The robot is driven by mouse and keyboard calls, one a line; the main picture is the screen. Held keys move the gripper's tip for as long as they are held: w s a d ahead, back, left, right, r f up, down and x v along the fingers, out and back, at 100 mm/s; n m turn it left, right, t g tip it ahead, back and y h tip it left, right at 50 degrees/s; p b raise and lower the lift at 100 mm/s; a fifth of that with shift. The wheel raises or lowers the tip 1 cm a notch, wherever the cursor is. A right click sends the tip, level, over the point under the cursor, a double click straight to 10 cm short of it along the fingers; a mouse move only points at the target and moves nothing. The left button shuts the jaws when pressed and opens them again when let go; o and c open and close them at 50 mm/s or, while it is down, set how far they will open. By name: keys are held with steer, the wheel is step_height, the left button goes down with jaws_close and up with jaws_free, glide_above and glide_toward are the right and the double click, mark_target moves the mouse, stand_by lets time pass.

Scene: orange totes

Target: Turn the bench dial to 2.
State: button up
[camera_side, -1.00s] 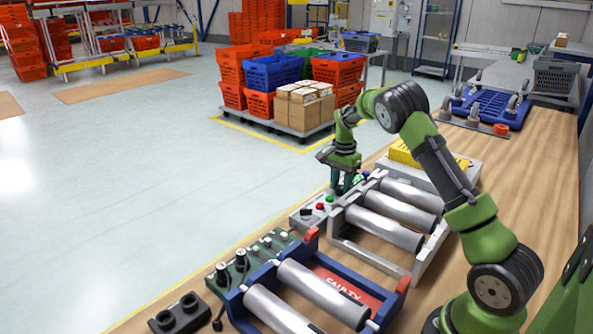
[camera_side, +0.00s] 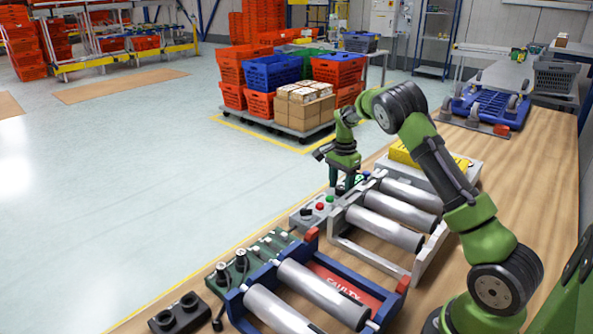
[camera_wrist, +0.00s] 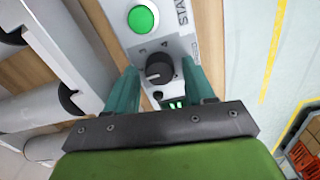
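A round black dial (camera_wrist: 158,70) sits on a light grey panel (camera_wrist: 172,22) in the wrist view. Small printed marks stand above it; one looks like a 4, and I cannot read its pointer setting for sure. My gripper (camera_wrist: 160,72) is open, one teal finger on each side of the dial, with a visible gap on both sides. In the side view my gripper (camera_side: 346,184) points down at the far end of the roller unit, and the dial under it is hidden there.
A green button (camera_wrist: 142,18) lies just beyond the dial, and a small black knob (camera_wrist: 157,95) on the near side. In the side view, a grey box with red and green buttons (camera_side: 318,208) and metal rollers (camera_side: 385,229) stand close by.

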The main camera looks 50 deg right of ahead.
mark_target(342, 186)
steer(key=shift+o, duration=0.2)
step_height(342, 186, up, 17)
stand_by(0.6)
steer(key=shift+f, duration=0.1)
steer(key=s+a+r+n+t+y, duration=0.1)
steer(key=s+a+n+t, duration=0.2)
steer(key=s+a+n, duration=0.4)
steer(key=s+a+r+n+t+y, duration=0.1)
steer(key=s+a+n+t, duration=0.3)
steer(key=s+a+n, duration=0.4)
steer(key=s+a, duration=0.7)
steer(key=a, duration=0.6)
steer(key=shift+a+r+n, duration=0.15)
steer(key=shift+r+n, duration=0.15)
steer(key=shift+r, duration=0.05)
